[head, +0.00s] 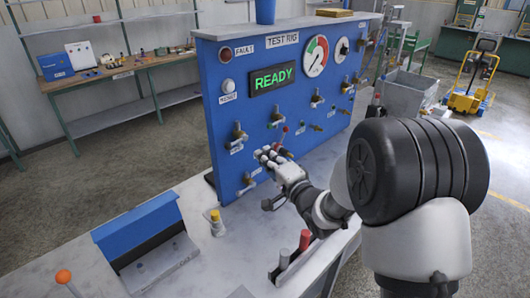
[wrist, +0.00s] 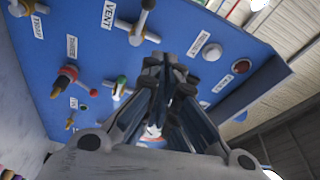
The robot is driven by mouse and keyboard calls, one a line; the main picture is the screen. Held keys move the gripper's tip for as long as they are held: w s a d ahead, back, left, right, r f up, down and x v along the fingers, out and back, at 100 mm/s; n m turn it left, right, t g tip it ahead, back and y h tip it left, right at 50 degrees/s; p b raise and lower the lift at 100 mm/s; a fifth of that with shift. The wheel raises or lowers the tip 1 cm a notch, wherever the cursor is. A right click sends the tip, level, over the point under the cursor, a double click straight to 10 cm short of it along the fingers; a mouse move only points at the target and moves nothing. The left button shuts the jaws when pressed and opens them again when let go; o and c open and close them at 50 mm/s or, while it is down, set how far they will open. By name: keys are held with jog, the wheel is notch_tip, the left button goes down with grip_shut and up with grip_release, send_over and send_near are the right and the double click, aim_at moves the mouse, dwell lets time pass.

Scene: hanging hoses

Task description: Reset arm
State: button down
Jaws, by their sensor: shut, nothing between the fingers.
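My gripper (head: 272,156) is in front of the lower part of the blue test rig panel (head: 215,95). Its fingers are shut with nothing between them. In the wrist view the closed fingertips (wrist: 168,68) point toward the blue panel (wrist: 185,20). Brass valves with levers stick out of the panel around the gripper; one valve (head: 240,135) is left of it and another (head: 246,183) lower left. I cannot tell whether the fingertips touch a valve. My arm reaches in from the right of the head view.
The green READY display (head: 272,80) and a gauge (head: 316,56) are above the gripper. Levers with red and grey handles (head: 304,240) stand on the bench below my arm. A blue-lidded box (head: 138,225) and a yellow-topped fitting (head: 216,222) are at left.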

jog(key=s+d+r+n+g+h, duration=0.4)
jog(key=s+d+h, duration=0.6)
jog(key=d, duration=0.5)
jog(key=s+d+f+n+g, duration=0.1)
jog(key=s+n+g, duration=0.1)
jog(key=s, duration=1.3)
jog(key=s+d+f+n+g, duration=0.1)
jog(key=s+f+n+g, duration=0.1)
jog(key=s, duration=1.3)
jog(key=n+g, duration=0.1)
jog(key=g, duration=0.1)
jog(key=shift+d+g, duration=0.3)
jog(key=shift+d, duration=0.1)
